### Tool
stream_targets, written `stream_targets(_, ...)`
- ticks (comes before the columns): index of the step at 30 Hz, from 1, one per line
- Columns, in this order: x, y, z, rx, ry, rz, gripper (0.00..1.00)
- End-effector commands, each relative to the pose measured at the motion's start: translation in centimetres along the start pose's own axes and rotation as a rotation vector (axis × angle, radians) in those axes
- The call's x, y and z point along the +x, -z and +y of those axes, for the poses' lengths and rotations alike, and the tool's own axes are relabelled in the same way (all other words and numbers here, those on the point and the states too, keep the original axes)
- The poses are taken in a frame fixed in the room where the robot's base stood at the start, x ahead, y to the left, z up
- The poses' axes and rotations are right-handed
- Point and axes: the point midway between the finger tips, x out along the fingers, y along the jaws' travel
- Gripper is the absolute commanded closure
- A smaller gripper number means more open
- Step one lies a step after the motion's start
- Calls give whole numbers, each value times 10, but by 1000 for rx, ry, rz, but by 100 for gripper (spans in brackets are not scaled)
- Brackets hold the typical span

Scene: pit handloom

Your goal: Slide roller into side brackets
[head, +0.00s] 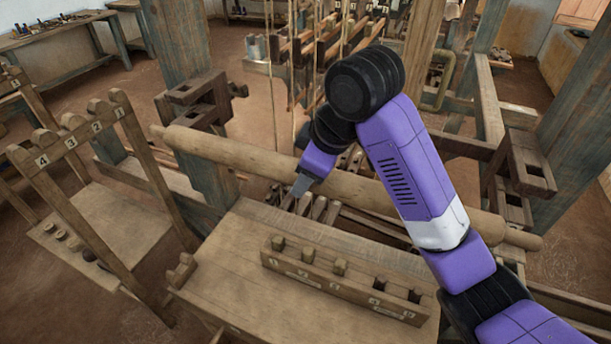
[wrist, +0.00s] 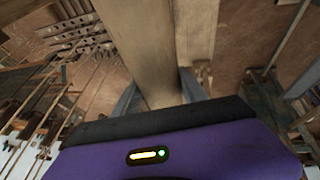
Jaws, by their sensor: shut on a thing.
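The roller (head: 250,159) is a long, pale wooden cylinder lying crosswise in the head view. My gripper (head: 302,184) is shut on the roller near its middle. In the wrist view the roller (wrist: 145,55) runs between the two fingers (wrist: 158,95). The left side bracket (head: 197,97) is a dark wooden block on the left post, just behind the roller's left part. The right side bracket (head: 527,165) is on the right post, above and behind the roller's right end. The roller appears in front of both brackets; the exact gap cannot be told.
A wooden bench (head: 225,270) in front carries a slotted block (head: 345,280) with several pegs. A numbered rack (head: 75,140) stands at left. Hanging cords and loom beams (head: 300,45) lie behind the roller. A worktable (head: 60,38) is at the far left.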

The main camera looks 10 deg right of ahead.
Motion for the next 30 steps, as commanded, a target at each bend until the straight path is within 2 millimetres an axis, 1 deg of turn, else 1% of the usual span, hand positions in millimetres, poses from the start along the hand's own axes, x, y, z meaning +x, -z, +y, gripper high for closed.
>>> stream_targets(3, -1, 1, 8, 1, -5, 4, 100)
stream_targets(30, 8, -3, 54, 0, -5, 5, 100)
